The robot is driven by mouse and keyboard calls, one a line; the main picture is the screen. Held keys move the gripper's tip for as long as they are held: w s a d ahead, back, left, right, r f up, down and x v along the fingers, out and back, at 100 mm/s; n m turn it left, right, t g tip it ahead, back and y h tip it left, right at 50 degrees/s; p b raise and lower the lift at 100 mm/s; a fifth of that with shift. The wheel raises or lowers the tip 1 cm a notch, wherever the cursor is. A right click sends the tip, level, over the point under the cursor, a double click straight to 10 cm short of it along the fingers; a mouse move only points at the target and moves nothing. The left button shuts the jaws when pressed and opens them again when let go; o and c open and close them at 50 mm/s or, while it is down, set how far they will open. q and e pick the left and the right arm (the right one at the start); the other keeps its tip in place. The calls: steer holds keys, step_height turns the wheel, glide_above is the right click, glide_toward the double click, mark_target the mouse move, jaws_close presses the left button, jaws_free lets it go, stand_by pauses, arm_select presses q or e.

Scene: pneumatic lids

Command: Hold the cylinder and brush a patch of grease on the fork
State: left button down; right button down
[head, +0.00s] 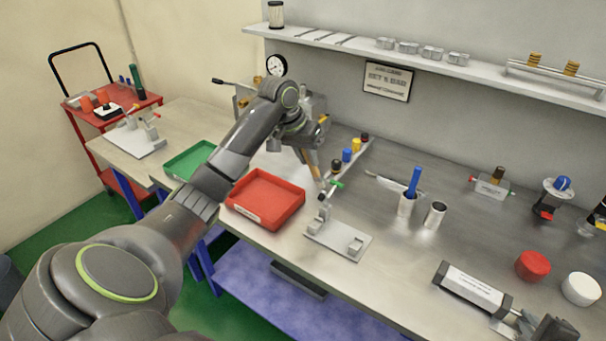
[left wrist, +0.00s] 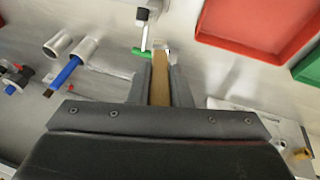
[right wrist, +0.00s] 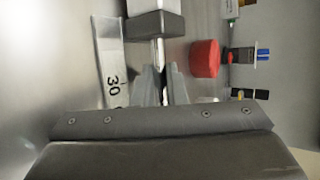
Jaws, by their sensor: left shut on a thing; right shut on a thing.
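The cylinder (head: 472,285) has a silver body with a label and dark end caps, at the front right of the bench. One dark end cap (right wrist: 155,22) and the rod (right wrist: 157,50) show in the right wrist view. My right gripper (right wrist: 155,88) is shut at the rod end, where the fork sits; its fingers partly hide the fork, and no grease can be made out there. My left gripper (head: 312,165) is shut on a brown wooden handle, seemingly the brush (left wrist: 160,82), pointing down near the bench. I cannot make out its bristles clearly.
A red tray (head: 265,200) and a metal stand (head: 338,240) are near the left gripper. A row of coloured fittings (head: 346,155) is close behind it. Metal cups (head: 434,215), a red jar (head: 533,265) and a white jar (head: 581,288) stand to the right.

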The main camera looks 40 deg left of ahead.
arm_select(q)
steer(key=shift+h, duration=0.3)
steer(key=w+d+r, duration=0.1)
steer(key=w+r, duration=0.1)
steer(key=shift+w+d+r, duration=0.3)
steer(key=shift+d+r, duration=0.05)
steer(key=shift+d, duration=0.05)
steer(key=w+d+f+n+g+h, duration=0.15)
steer(key=w+d, duration=0.25)
steer(key=d, duration=0.8)
steer(key=w+d+f, duration=0.2)
steer(key=w+d, duration=0.1)
steer(key=d, duration=0.9)
steer(key=s+d+g+h, duration=0.1)
steer(key=s+d, duration=0.2)
steer(key=d, duration=0.8)
steer(key=s+d+m+h, duration=0.1)
steer(key=s+d, duration=0.2)
steer(key=d, duration=0.8)
steer(key=s+d+g, duration=0.1)
steer(key=s+d, duration=0.3)
steer(key=d, duration=0.8)
steer(key=shift+w+a+f, duration=0.1)
steer(key=shift+w+f, duration=0.05)
steer(key=shift+f, duration=0.95)
steer(key=shift+w+a+f, duration=0.1)
steer(key=shift+f, duration=0.95)
steer(key=shift+f, duration=0.45)
steer(key=shift+s+h, duration=0.2)
steer(key=shift+h, duration=0.05)
